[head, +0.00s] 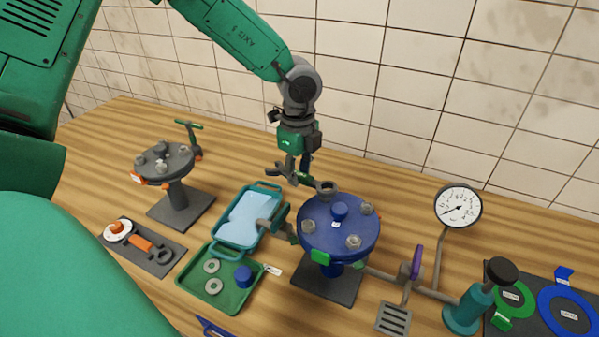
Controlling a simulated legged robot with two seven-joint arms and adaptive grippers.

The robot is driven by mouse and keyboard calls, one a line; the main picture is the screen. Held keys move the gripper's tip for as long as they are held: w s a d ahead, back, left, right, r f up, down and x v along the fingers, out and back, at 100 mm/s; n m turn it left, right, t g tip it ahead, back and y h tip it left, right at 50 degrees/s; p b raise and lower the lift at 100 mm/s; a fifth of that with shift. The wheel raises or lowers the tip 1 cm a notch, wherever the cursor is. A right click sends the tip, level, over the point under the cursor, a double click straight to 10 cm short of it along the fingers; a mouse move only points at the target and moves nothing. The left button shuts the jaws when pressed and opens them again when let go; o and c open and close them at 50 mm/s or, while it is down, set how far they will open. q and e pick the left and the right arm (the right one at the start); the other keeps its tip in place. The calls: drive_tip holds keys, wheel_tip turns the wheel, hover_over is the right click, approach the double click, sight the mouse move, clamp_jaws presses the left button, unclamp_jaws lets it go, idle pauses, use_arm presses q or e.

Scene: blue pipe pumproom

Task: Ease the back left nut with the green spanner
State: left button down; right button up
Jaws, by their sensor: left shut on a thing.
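A blue round flange (339,225) stands on a dark base plate, with a blue knob in its middle and several grey nuts on its rim. My left gripper (291,172) reaches down from above, behind and left of the flange. It is shut on the green spanner (305,179), whose grey head (327,187) points right and lies at the flange's back left edge. The back left nut is hidden at that head; I cannot tell whether the head is around it or only over it. A front left nut (308,227) and a front right nut (353,242) show clearly. My right gripper is not in view.
Left of the flange are a teal tray (243,246) and a green tray (184,279) with washers and a blue cap. A grey flange (166,163) stands further left. A pressure gauge (458,206), purple-handled valve (416,262) and teal pump (464,315) stand right.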

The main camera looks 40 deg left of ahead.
use_arm(q)
drive_tip(key=shift+s+n, duration=0.1)
drive_tip(key=shift+n, duration=0.2)
drive_tip(key=shift+f, duration=0.1)
drive_tip(key=shift+s+p, duration=0.15)
drive_tip(key=shift+p, duration=0.3)
drive_tip(key=shift+f, duration=0.2)
drive_tip(key=shift+f+b, duration=0.4)
drive_tip(key=shift+f, duration=0.1)
drive_tip(key=shift+s+f, duration=0.15)
drive_tip(key=shift+f, duration=0.1)
